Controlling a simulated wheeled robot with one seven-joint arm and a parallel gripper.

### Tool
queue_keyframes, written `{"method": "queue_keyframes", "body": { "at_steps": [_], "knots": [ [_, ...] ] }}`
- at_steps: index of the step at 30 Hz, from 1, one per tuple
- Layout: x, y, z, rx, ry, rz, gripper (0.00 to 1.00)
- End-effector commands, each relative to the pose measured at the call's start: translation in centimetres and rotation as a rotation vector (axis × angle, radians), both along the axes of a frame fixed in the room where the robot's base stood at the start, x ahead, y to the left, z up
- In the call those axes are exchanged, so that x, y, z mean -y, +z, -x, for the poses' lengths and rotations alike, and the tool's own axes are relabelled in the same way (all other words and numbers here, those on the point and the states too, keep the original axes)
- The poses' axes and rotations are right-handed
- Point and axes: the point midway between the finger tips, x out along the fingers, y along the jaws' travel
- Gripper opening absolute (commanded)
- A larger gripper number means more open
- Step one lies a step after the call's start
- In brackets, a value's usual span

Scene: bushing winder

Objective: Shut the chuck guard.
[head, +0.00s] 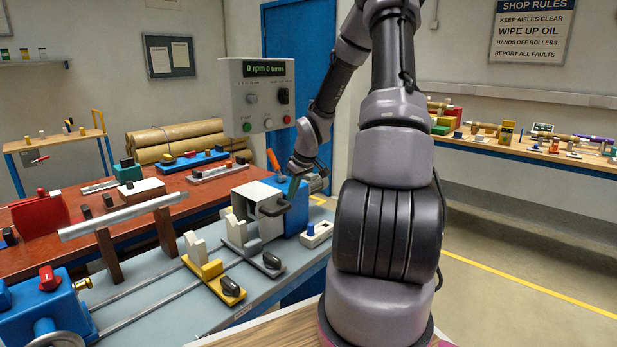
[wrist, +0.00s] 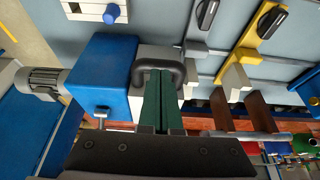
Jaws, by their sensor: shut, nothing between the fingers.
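The chuck guard (head: 256,194) is a pale, box-like cover beside the blue headstock (head: 292,207) of the winder. A dark bowed handle (head: 273,209) sticks out from it. In the wrist view the handle (wrist: 158,53) arches around the tips of my green fingers, with the blue headstock (wrist: 103,75) to the left. My gripper (head: 293,188) is shut and empty, pointing down at the handle; it also shows in the wrist view (wrist: 163,85). I cannot tell whether the fingers touch the handle. The guard's hinge and the chuck are hidden.
Grey and yellow rests (head: 213,280) with black knobs stand on the bed rails left of the guard. A control box (head: 257,95) reading 0 rpm rises behind. A small white switch box (head: 317,234) sits right of the headstock. A red-topped bench (head: 160,213) lies behind.

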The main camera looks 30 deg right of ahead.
Motion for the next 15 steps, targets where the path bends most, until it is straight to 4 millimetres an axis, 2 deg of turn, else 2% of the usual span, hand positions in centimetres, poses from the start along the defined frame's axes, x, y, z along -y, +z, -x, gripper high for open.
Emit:
{"method": "queue_keyframes", "body": {
  "at_steps": [15],
  "knots": [
    [1.5, 5.6, 3.4, 0.002, -0.005, 0.002, 0.00]
  ]
}}
